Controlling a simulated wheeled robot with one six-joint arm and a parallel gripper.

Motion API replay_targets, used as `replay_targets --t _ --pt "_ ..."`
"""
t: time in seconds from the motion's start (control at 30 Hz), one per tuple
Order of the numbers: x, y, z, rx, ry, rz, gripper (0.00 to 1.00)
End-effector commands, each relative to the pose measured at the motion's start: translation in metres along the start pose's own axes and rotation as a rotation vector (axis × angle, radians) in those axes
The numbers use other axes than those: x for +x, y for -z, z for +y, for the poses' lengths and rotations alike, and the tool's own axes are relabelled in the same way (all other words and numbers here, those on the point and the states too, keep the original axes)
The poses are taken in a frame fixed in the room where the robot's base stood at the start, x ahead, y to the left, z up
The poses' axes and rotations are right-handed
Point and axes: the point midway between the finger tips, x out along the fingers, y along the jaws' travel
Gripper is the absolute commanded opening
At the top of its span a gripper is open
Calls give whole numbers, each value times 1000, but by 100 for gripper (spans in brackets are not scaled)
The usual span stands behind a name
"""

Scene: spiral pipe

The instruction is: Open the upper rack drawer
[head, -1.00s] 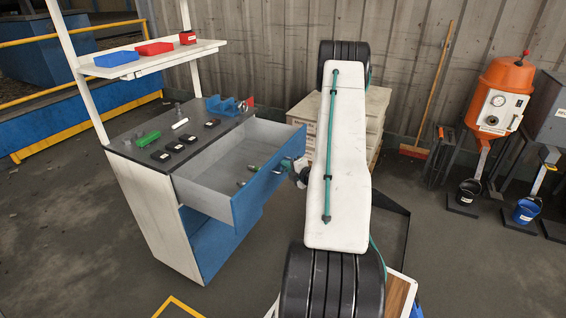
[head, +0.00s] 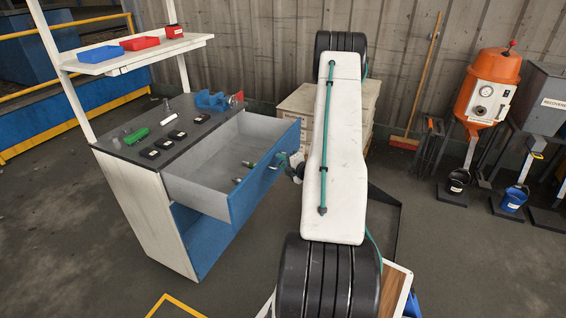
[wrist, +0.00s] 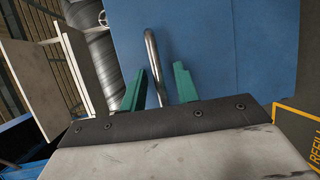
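The upper drawer (head: 262,182) of the workbench rack is pulled well out, with a blue front and grey inside. In the head view my gripper (head: 294,163) is small, beside the drawer front, partly hidden by my arm.
The dark worktop (head: 165,125) holds small black boxes, a green piece and a blue holder. A shelf (head: 140,55) above carries blue and red bins. Pale stacked boxes (head: 298,105) stand behind my arm. An orange machine (head: 492,85) stands right.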

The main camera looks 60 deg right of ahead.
Motion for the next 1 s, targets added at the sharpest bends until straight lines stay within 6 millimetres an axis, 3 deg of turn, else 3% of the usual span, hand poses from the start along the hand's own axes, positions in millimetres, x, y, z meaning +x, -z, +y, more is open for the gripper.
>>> replay_targets --t 0.17,0.53,1.0 --pt "-15 -1 0 1 1 -2 31" --pt "-72 -1 0 0 0 -3 31" --pt "-78 0 0 0 0 0 31"
